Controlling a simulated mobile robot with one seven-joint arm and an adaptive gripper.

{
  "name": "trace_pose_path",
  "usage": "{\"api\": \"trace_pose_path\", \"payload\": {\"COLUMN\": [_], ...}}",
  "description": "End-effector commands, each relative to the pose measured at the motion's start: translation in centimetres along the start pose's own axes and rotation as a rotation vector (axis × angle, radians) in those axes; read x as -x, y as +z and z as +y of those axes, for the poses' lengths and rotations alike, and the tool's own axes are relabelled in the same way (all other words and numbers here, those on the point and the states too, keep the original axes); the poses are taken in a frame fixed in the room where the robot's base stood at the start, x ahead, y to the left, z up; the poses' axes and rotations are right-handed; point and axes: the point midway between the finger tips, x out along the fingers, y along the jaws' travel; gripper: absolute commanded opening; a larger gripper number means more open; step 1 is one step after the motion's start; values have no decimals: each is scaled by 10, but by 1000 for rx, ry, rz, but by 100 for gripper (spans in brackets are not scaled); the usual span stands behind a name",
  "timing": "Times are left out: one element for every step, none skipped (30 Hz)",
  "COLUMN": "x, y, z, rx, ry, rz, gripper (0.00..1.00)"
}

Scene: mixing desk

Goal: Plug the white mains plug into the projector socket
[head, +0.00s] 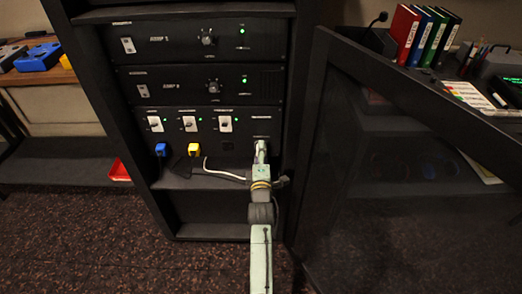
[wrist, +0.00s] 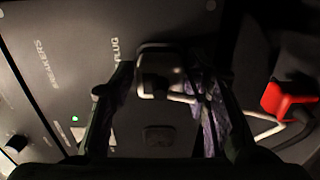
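The white mains plug (wrist: 156,80) sits between my gripper's fingertips in the wrist view, partly in shadow. My gripper (wrist: 158,72) appears closed on its sides. In the head view my gripper (head: 260,148) is at the right end of the lower panel's socket row. The white cable (head: 224,173) curves left from it over the shelf. The plug's front is close to the panel face; I cannot tell whether its pins are in a socket. A dark, empty socket (wrist: 158,136) shows below the plug in the wrist view. The projector label is not readable.
A blue plug (head: 161,150) and a yellow plug (head: 194,150) are in the sockets to the left. Three switches with green lights line the panel (head: 180,113) above. The open rack door (head: 400,150) stands close on the right. A red object (wrist: 288,100) lies right in the wrist view.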

Motion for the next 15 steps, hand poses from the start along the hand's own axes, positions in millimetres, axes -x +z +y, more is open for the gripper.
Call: {"api": "trace_pose_path", "payload": {"x": [0, 0, 0, 0, 0, 0, 0, 0, 0, 0, 0, 0, 0, 0, 0], "y": [0, 0, 0, 0, 0, 0, 0, 0, 0, 0, 0, 0, 0, 0, 0], "z": [0, 0, 0, 0, 0, 0, 0, 0, 0, 0, 0, 0, 0, 0, 0], "rx": [0, 0, 0, 0, 0, 0, 0, 0, 0, 0, 0, 0, 0, 0, 0], "ry": [0, 0, 0, 0, 0, 0, 0, 0, 0, 0, 0, 0, 0, 0, 0], "rz": [0, 0, 0, 0, 0, 0, 0, 0, 0, 0, 0, 0, 0, 0, 0], "gripper": [37, 35, 33, 31, 29, 26, 24, 22, 19, 17, 15, 13, 11, 9, 6]}}
